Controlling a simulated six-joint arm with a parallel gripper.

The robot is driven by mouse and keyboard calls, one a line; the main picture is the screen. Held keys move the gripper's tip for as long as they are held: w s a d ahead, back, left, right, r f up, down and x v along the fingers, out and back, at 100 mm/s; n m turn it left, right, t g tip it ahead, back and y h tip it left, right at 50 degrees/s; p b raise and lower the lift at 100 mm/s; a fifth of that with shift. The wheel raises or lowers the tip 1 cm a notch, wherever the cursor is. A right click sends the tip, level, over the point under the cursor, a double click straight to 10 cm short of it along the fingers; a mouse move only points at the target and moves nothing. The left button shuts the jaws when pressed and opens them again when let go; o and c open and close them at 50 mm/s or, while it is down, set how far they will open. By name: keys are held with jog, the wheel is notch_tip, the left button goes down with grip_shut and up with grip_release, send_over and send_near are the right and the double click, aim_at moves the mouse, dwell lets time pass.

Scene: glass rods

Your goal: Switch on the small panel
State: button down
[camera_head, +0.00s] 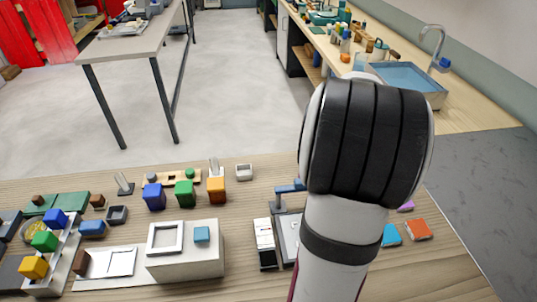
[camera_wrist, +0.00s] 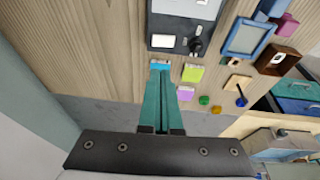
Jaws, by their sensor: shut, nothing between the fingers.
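A grey panel (camera_wrist: 182,28) with a white rectangle and a black knob or switch (camera_wrist: 196,46) lies at the top middle of the wrist view. It seems to be the small panel. In the head view a grey, flat panel (camera_head: 287,232) shows beside my arm, which hides part of it; I cannot tell if it is the same one. My gripper (camera_wrist: 160,72) is shut and empty, its teal fingers together below the panel in the wrist view. The fingertips overlap a blue block (camera_wrist: 160,64); contact is unclear. The arm hides my gripper in the head view.
Yellow-green (camera_wrist: 193,73) and purple (camera_wrist: 185,94) pieces lie close right of the fingers. A blue-framed tray (camera_wrist: 245,38) and a brown box (camera_wrist: 276,60) stand farther right. A white box with a blue button (camera_head: 202,234) stands left of my arm in the head view.

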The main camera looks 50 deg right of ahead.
jog(key=shift+s+d, duration=0.15)
jog(key=shift+s, duration=0.1)
jog(key=shift+f, duration=0.1)
jog(key=x, duration=0.8)
jog(key=a+x, duration=0.1)
jog(key=x, duration=0.4)
jog(key=shift+w+f, duration=0.1)
jog(key=shift+w, duration=0.1)
jog(key=shift+f, duration=0.4)
jog(key=shift+a+f, duration=0.1)
